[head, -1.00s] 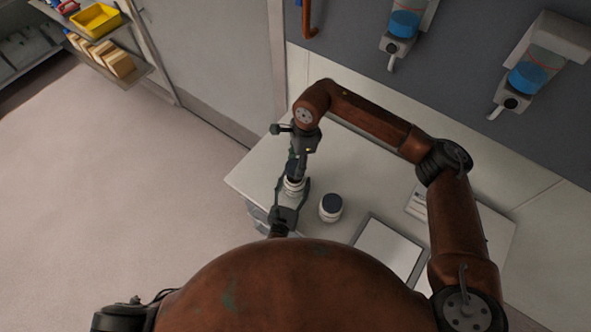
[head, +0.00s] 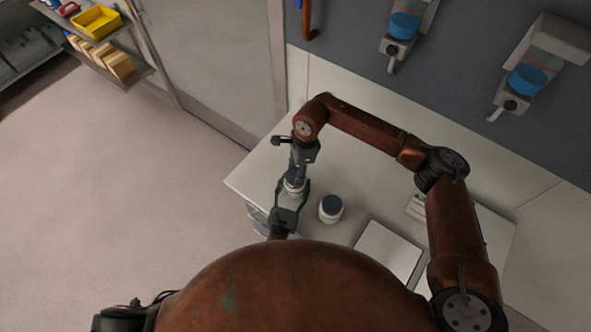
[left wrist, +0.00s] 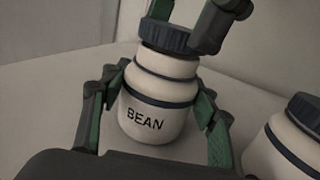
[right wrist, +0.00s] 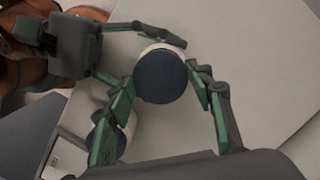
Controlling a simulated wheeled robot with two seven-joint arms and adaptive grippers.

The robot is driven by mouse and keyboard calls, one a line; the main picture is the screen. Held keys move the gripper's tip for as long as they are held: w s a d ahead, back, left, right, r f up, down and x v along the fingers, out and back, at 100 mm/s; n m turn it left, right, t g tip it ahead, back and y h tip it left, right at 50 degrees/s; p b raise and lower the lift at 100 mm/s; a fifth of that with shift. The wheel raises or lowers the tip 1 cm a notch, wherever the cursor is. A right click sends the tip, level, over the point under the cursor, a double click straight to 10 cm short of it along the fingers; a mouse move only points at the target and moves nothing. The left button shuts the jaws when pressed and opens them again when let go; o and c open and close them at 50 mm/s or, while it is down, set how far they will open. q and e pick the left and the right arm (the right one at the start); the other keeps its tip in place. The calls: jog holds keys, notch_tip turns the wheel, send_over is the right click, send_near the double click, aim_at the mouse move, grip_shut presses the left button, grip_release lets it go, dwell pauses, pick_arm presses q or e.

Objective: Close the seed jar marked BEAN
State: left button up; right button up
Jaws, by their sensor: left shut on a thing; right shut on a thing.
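The white jar marked BEAN (left wrist: 150,115) stands upright on the bench, with dark bands around it. It also shows in the head view (head: 292,188). My left gripper (left wrist: 155,102) is shut around the jar's body, one finger on each side. A dark ridged lid (left wrist: 167,37) is on top of the jar's neck; whether it is fully tight I cannot tell. My right gripper (right wrist: 165,85) comes from above and is shut on the lid, which shows as a dark disc between its fingers in the right wrist view (right wrist: 160,76).
A second white jar with a dark lid (head: 330,209) stands close to the right of the BEAN jar. A grey tray (head: 388,250) lies farther right on the white bench (head: 262,170). Blue-filled dispensers (head: 404,26) hang on the wall. The bench's left end is clear.

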jog(key=shift+f, duration=0.25)
jog(key=shift+f, duration=0.6)
dwell(0.4)
